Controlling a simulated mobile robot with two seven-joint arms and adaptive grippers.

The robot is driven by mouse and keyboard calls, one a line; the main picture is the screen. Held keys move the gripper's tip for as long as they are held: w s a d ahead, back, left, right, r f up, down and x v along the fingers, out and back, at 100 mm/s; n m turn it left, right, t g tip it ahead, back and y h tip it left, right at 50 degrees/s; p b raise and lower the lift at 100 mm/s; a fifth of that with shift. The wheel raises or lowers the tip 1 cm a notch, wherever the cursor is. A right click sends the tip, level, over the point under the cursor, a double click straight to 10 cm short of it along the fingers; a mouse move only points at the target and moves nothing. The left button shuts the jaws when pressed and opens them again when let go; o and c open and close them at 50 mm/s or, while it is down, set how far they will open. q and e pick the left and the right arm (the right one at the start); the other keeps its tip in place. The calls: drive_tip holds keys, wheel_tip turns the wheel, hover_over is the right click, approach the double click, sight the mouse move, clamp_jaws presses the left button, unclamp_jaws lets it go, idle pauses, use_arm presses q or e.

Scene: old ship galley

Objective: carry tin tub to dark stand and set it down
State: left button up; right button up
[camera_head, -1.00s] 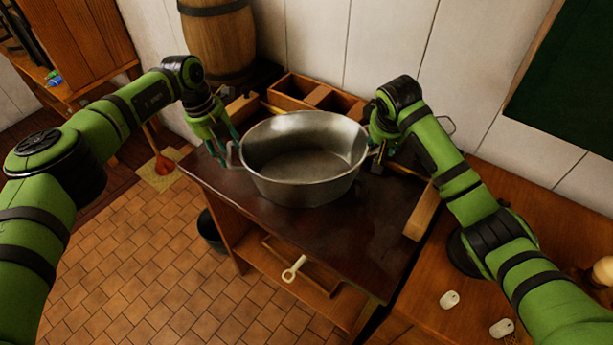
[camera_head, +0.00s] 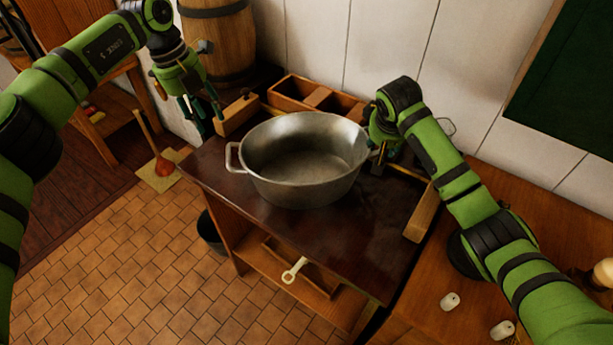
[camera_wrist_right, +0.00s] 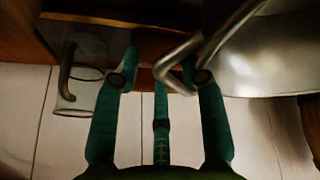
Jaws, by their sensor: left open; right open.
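The tin tub (camera_head: 303,192) stands upright on the dark top of the stand (camera_head: 345,238). Its left handle (camera_head: 232,158) is in plain view, with nothing gripping it. My left gripper (camera_head: 205,118) is open and empty, up and left of the tub, clear of that handle. My right gripper (camera_head: 380,160) is open at the tub's right side, partly hidden by its own arm. In the right wrist view, the tub's handle (camera_wrist_right: 178,66) reaches between the fingers of the right gripper (camera_wrist_right: 160,76), close to the right-hand finger. I cannot tell whether they touch.
A wooden compartment box (camera_head: 318,97) and a wood block (camera_head: 237,115) are at the stand's back. A barrel (camera_head: 222,45) stands behind left. A wooden piece (camera_head: 421,212) lies along the right edge. A glass mug (camera_wrist_right: 80,85) shows in the wrist view. The stand's front is clear.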

drive_tip(key=v, duration=1.2)
